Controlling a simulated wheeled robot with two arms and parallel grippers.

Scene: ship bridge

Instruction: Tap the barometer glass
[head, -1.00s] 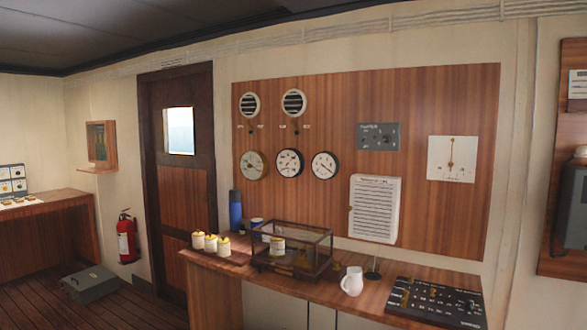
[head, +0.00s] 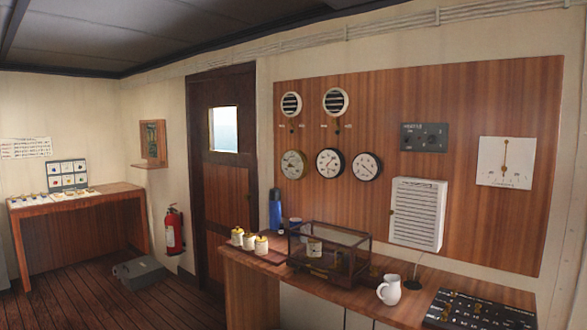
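Three round dials hang in a row on the wooden wall panel (head: 470,100). The left dial (head: 293,164) has a brass-coloured rim. The middle dial (head: 329,163) and the right dial (head: 367,166) have dark rims and white faces. Their lettering is too small to read, so I cannot tell which is the barometer. A glass case (head: 329,248) with a dark frame stands on the counter below them, with an instrument inside that I cannot make out clearly. Neither of my grippers is in view.
The wooden counter (head: 405,293) runs below the panel. A grey box (head: 138,271) lies on the floor. A fire extinguisher (head: 174,231) hangs near the door (head: 224,180).

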